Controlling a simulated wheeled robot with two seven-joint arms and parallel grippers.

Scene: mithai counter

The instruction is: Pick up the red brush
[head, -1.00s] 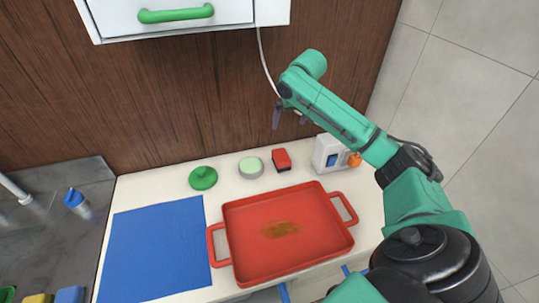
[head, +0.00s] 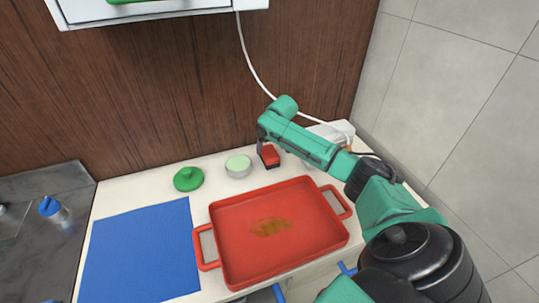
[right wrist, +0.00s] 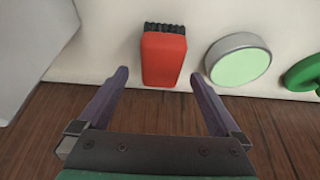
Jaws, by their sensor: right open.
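The red brush (head: 270,157) lies on the white counter behind the red tray, close to the wooden wall. In the right wrist view the red brush (right wrist: 163,58), a red block with dark bristles at one end, sits ahead of and between my open fingers. My right gripper (head: 264,144) reaches down at the brush from the wall side and partly covers it. In the right wrist view my right gripper (right wrist: 160,88) is open and empty, with a finger on either side of the brush's near end, apart from it. My left gripper is not in view.
A round tin with a pale green top (head: 238,166) stands just left of the brush, with a green lid (head: 188,179) beyond it. A red tray (head: 226,279) and blue mat (head: 140,250) lie in front. A white box (head: 333,130) is partly behind my right arm.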

